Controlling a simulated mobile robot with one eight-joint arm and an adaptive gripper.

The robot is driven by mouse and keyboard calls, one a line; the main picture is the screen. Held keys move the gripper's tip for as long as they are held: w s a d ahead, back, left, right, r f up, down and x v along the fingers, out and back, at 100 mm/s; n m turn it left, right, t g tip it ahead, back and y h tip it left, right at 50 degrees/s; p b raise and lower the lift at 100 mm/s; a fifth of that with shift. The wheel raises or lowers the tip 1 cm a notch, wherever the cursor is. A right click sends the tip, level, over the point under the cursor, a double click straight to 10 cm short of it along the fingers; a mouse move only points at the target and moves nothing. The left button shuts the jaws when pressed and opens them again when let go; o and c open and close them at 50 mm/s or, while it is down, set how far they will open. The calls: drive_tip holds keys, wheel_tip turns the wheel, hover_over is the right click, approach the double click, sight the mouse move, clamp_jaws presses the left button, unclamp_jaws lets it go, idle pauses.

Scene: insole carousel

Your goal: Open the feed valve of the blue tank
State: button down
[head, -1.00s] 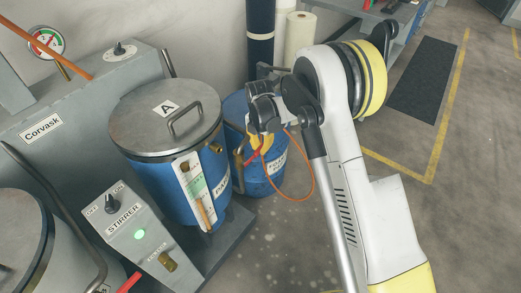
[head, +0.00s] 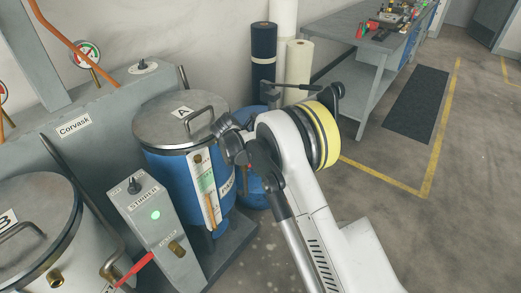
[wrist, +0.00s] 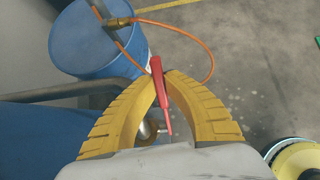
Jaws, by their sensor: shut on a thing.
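The blue tank (head: 168,176) has a steel lid marked A and stands on the grey machine base. In the wrist view its blue side (wrist: 40,145) fills the lower left. A red lever (wrist: 157,75) rises beside it, with a brass and steel fitting (wrist: 148,130) near its lower end. My gripper (wrist: 160,78) has its yellow fingers closed around the red lever. In the head view the fingers and this lever are hidden behind my wrist, at the tank's right side.
A blue drum (wrist: 95,45) with a brass fitting and orange hose (wrist: 190,32) stands beyond my gripper. The stirrer box (head: 152,222) and tank B (head: 30,235) are left. Rolls (head: 297,70) and a workbench (head: 385,55) stand behind. Floor at right is clear.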

drive_tip(key=shift+s+a+r+t+h, duration=0.1)
drive_tip(key=shift+s+r+t+h, duration=0.1)
drive_tip(key=shift+t+h, duration=0.1)
idle(0.4)
drive_tip(key=c, duration=1.5)
unclamp_jaws()
drive_tip(key=shift+o, duration=0.2)
drive_tip(key=v, duration=1.2)
